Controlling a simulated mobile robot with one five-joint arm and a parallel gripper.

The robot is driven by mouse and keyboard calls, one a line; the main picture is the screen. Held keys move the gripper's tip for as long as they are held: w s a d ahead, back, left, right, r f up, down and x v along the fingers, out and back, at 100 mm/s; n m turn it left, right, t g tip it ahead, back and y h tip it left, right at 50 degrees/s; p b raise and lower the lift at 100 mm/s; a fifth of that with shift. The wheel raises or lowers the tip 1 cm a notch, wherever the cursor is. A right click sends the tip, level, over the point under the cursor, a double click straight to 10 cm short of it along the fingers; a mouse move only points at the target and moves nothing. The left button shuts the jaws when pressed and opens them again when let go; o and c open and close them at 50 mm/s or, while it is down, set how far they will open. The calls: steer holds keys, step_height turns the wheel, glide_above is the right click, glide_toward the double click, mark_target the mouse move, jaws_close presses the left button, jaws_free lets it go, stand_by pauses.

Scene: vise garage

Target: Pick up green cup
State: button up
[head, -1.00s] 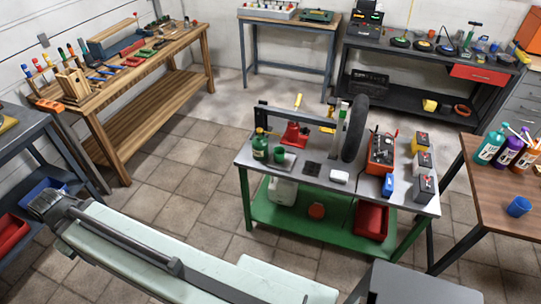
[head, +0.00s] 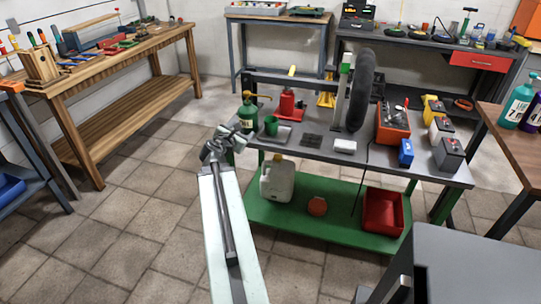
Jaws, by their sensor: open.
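The small green cup (head: 271,125) stands upright on the grey top of the workbench with the green lower shelf (head: 445,172), near its left end. It is just right of a green oil can (head: 246,114) with a brass-coloured spout. My gripper (head: 226,139) is at the end of my extended arm, near the bench's left front corner. It is open and appears empty. In the picture it lies left of and below the cup, apart from it. The distance in depth is hard to judge.
A red jack (head: 289,105), a dark pad (head: 312,141), a white block (head: 345,146) and an upright wheel (head: 361,90) share the bench top. A white canister (head: 277,181) and a red bin (head: 383,211) are on its shelf. The tiled floor on the left is clear.

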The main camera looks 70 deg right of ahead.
mark_target(269, 127)
steer(key=s+d+f+n+b, duration=0.1)
steer(key=s, duration=0.1)
steer(key=s+d+n+h+b, duration=0.1)
steer(key=s+d, duration=0.1)
steer(key=s, duration=0.1)
steer(key=s+d+f+n+b, duration=0.1)
steer(key=s+d+n, duration=0.1)
steer(key=shift+s+f+h, duration=0.25)
steer(key=shift+f+h, duration=0.05)
steer(key=shift+f, duration=0.05)
steer(key=shift+s+r, duration=0.1)
steer(key=shift+r, duration=0.05)
steer(key=shift+d, duration=1.25)
steer(key=d, duration=0.2)
steer(key=d+f, duration=0.1)
steer(key=d, duration=0.2)
steer(key=shift+d+b, duration=0.15)
steer(key=shift+b, duration=0.25)
steer(key=c, duration=1.1)
steer(key=shift+r, duration=0.1)
